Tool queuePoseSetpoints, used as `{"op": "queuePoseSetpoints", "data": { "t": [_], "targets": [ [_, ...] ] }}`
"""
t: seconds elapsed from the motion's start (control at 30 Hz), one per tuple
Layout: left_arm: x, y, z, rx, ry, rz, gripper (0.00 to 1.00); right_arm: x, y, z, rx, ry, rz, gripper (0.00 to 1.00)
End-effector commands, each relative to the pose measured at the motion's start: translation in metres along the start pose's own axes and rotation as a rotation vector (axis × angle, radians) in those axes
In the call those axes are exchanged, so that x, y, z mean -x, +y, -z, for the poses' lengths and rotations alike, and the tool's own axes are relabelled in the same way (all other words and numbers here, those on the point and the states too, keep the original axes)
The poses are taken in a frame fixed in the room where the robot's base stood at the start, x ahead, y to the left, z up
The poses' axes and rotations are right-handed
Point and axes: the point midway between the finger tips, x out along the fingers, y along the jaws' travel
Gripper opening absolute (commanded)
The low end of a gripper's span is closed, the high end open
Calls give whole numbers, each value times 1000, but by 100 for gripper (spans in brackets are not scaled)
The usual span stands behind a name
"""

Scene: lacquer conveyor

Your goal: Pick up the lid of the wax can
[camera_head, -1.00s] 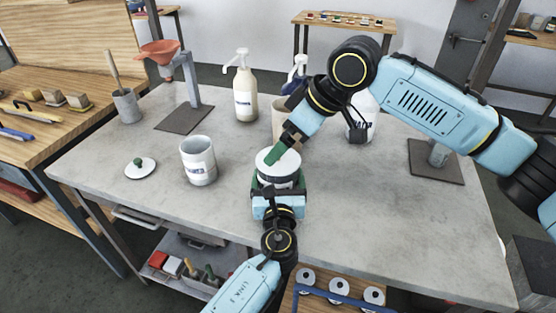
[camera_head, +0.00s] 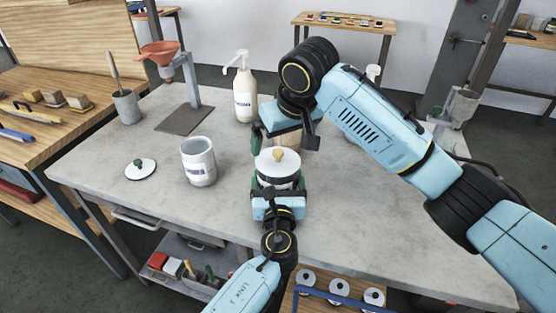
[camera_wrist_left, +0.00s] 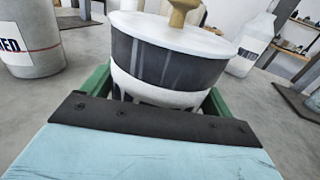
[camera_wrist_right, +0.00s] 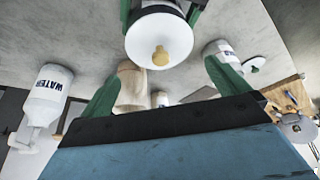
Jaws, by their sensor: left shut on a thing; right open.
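The wax can appears to be the white can with a dark band (camera_wrist_left: 165,68). Its white lid (camera_head: 266,164) with a pale wooden knob (camera_head: 278,153) sits on top. My left gripper (camera_head: 277,188) is shut around the can's body, one green finger on each side. My right gripper (camera_head: 281,141) is open and empty, just behind and above the lid, touching nothing that I can see. In the right wrist view the lid (camera_wrist_right: 160,36) and its knob (camera_wrist_right: 160,57) show beyond the open fingers. The can's label is not readable.
An open white can (camera_head: 198,162) stands to the left, and a lid with a green knob (camera_head: 140,167) lies beside it. A pump bottle (camera_head: 244,90) stands behind. A funnel stand (camera_head: 188,115) is at back left. The grey table (camera_head: 380,220) is clear at front right.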

Motion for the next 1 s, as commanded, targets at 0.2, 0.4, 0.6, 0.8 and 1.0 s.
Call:
{"op": "queuePoseSetpoints", "data": {
  "t": [0.2, 0.4, 0.6, 0.8, 1.0],
  "targets": [
    [0, 0, 0, -1, 1, 0, 47, -24, -2, -2, 1, -4, 1, 100],
    [0, 0, 0, -1, 1, 0, 47, -50, -2, -2, 1, -2, 0, 100],
    [0, 0, 0, -1, 1, 0, 47, -54, -2, -2, 2, 0, 0, 100],
    [0, 0, 0, -1, 1, 0, 47, -54, -2, -2, 2, 0, 1, 86],
    [0, 0, 0, -1, 1, 0, 47, -54, -2, -2, 2, 0, 1, 71]
  ]
}}
